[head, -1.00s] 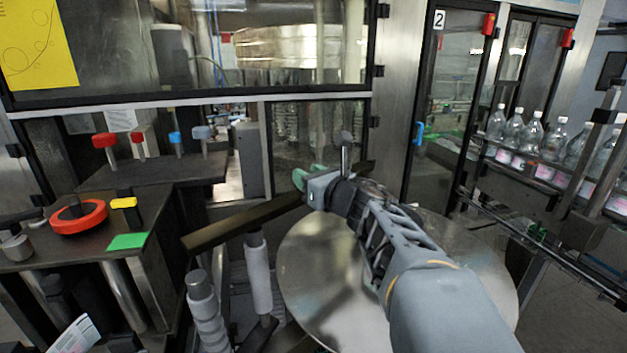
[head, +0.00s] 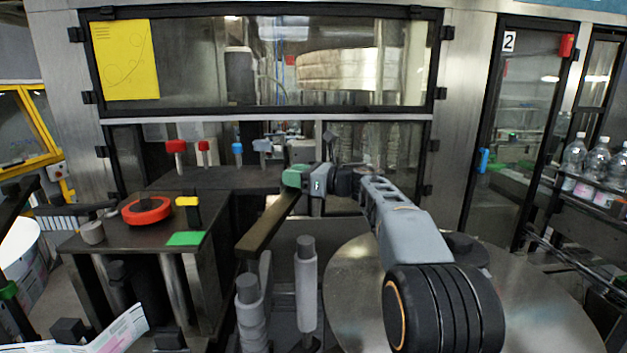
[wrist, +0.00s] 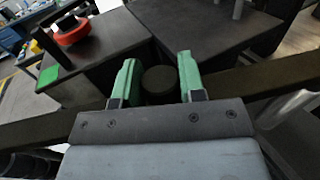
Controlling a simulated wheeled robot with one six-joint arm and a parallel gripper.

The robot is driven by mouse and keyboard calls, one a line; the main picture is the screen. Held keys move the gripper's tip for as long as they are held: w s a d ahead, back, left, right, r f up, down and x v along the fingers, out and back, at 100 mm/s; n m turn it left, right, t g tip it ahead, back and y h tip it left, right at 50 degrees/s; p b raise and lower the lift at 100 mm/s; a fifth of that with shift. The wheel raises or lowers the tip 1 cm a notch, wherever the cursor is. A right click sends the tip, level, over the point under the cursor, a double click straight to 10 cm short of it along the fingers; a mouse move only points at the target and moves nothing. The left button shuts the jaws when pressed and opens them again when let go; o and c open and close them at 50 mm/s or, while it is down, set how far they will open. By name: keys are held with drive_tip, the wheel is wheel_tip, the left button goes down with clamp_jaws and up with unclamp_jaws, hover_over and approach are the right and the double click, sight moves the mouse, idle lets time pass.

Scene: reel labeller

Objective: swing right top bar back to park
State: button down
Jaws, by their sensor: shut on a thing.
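The dark top bar (head: 266,226) runs from the front left, above the upright rollers, back to my gripper in the head view. In the wrist view the bar (wrist: 275,80) crosses the whole picture beneath my gripper. A dark round knob (wrist: 160,84) stands on it between the green fingers. My gripper (head: 294,177) is shut on this knob; the fingers (wrist: 157,77) stand on either side of it. In the head view my fingers hide the knob and the bar's far end.
A large round metal plate (head: 350,290) lies below my arm. Upright rollers (head: 306,280) stand under the bar. On the left a dark table (head: 120,237) carries a red ring (head: 147,211) and a green pad (head: 186,238). A glazed cabinet (head: 270,112) closes off the back.

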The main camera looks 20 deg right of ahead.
drive_tip(key=shift+x, duration=1.15)
drive_tip(key=shift+s+a, duration=0.15)
drive_tip(key=shift+s, duration=0.05)
drive_tip(key=c, duration=0.7)
unclamp_jaws()
drive_tip(key=shift+s+d+f+b, duration=0.1)
drive_tip(key=shift+s+d+b, duration=0.1)
drive_tip(key=shift+d+b, duration=0.15)
drive_tip(key=b+v, duration=0.4)
drive_tip(key=v, duration=0.9)
drive_tip(key=shift+s+a, duration=0.1)
drive_tip(key=shift+a, duration=0.05)
